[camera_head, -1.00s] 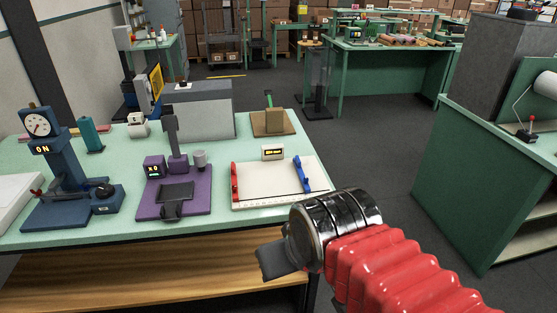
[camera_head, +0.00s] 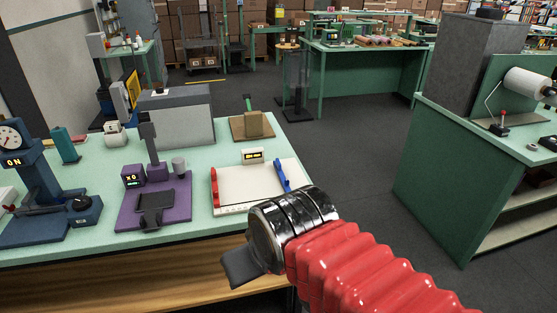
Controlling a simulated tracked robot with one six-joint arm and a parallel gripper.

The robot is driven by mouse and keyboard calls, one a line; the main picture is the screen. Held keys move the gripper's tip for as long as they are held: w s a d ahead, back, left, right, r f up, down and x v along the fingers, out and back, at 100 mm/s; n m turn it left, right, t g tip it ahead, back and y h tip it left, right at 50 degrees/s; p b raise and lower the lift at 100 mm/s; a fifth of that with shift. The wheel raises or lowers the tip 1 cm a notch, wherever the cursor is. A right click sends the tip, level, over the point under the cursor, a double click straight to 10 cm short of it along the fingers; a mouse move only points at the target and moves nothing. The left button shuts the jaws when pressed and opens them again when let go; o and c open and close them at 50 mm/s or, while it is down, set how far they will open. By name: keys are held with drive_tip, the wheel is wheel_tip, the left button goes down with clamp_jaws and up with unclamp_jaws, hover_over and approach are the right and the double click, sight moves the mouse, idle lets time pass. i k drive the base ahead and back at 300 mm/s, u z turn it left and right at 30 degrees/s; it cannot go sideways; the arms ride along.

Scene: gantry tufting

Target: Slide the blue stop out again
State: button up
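The blue stop (camera_head: 282,176) sits slanted on the right part of a white board (camera_head: 245,188) on the green table. A red stop (camera_head: 214,187) stands along the board's left edge. A small box with a lit yellow display (camera_head: 252,156) is at the board's back edge; its reading is too small to tell. My gripper (camera_head: 238,268) is low in front of the board, nearer the camera and apart from the blue stop. Only a dark piece of it shows past my chrome wrist, so its opening cannot be told. My wrist covers the board's front right corner.
Left of the board stand a purple device (camera_head: 150,205) and a blue dial gauge stand (camera_head: 25,195). A wooden block with a green handle (camera_head: 252,124) and a grey box (camera_head: 178,112) are behind. A green bench (camera_head: 440,185) stands right, across open floor.

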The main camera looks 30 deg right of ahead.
sight(277, 165)
drive_tip(key=z, duration=0.05)
drive_tip(key=i, duration=0.95)
drive_tip(key=u, duration=0.05)
